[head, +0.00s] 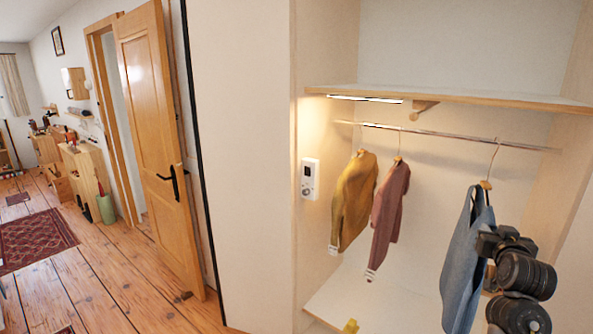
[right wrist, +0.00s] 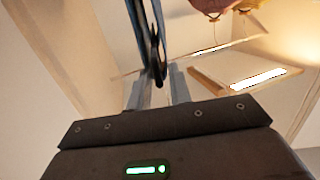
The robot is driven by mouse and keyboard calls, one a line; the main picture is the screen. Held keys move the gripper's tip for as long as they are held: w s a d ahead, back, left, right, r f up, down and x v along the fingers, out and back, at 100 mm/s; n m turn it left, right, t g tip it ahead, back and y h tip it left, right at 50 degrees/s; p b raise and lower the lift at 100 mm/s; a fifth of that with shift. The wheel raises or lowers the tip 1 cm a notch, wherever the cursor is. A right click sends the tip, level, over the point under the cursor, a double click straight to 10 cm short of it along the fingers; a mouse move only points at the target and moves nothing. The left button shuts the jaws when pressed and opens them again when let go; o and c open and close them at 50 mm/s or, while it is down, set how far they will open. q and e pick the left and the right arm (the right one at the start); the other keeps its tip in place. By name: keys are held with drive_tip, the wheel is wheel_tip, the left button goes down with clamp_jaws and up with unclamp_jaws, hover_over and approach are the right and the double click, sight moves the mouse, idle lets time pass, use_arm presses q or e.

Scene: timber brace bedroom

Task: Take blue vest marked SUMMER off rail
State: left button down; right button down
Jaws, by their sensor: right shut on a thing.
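The blue vest (head: 463,262) hangs on a hanger at the right of the wardrobe rail (head: 450,135) in the head view. Its hanger hook (head: 495,150) reaches up to the rail. No SUMMER marking can be read. My right gripper (head: 486,246) is at the vest's right side, its fingertips partly hidden by the wrist. In the right wrist view its fingers (right wrist: 158,90) are shut on the vest (right wrist: 147,30), seen edge-on from below. My left gripper is not in view.
A mustard top (head: 353,202) and a dusty red top (head: 389,210) hang to the left on the same rail. A shelf (head: 450,98) runs above the rail. A white wall device (head: 310,179) is on the left side panel.

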drive_tip(key=s+a+f+n+y+b, duration=0.1)
drive_tip(key=s+a+f+y+b, duration=0.1)
drive_tip(key=s+a+f, duration=0.4)
drive_tip(key=s+a+f+n+y+b, duration=0.2)
drive_tip(key=s+a+f+b, duration=0.2)
drive_tip(key=a+f, duration=0.3)
drive_tip(key=s+a+f+n+t+y+b, duration=0.1)
drive_tip(key=s+a+f, duration=0.5)
drive_tip(key=a, duration=0.8)
drive_tip(key=shift+s+a+f+y+b, duration=0.2)
drive_tip(key=shift+s+f+y+b, duration=0.35)
drive_tip(key=shift+b, duration=0.7)
drive_tip(key=shift+s+r, duration=0.15)
